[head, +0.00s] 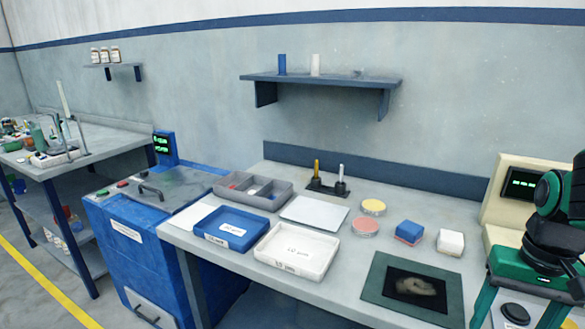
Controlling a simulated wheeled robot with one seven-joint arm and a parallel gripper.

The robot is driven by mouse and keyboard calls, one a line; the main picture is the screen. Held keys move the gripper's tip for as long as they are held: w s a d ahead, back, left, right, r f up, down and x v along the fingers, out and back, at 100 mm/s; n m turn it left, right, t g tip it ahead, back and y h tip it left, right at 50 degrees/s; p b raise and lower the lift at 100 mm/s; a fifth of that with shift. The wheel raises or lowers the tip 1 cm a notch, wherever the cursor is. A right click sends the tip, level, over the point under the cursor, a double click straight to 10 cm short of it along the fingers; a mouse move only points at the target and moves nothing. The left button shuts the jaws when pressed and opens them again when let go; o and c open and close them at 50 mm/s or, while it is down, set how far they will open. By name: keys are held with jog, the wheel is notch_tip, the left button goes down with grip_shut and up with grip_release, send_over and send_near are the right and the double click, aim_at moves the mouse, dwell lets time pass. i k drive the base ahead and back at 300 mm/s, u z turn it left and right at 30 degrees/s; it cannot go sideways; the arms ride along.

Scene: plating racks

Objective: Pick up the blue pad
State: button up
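The blue pad (408,231) is a small block with a blue top and a reddish lower layer. It lies on the grey bench (345,283) in the right half of the head view, just left of a similar white pad (450,242). Nothing touches it from above, and its top and front sides show. My gripper is not in view. Only green and black links of my arm show at the right edge, apart from the pad.
A dark mat (374,293) with a pale glove-like shape lies in front of the pad. Yellow (373,207) and pink (365,226) discs lie left of it. A blue tray (232,228), a white tray (296,252) and a grey divided box (253,190) stand farther left. A cream device (512,196) stands at right.

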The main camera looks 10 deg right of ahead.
aim_at(410, 233)
jog(key=u, duration=0.05)
jog(key=k, duration=1.55)
jog(key=u, duration=0.4)
jog(key=i, duration=1.6)
jog(key=z, duration=0.75)
jog(key=i, duration=0.5)
jog(key=z, duration=0.4)
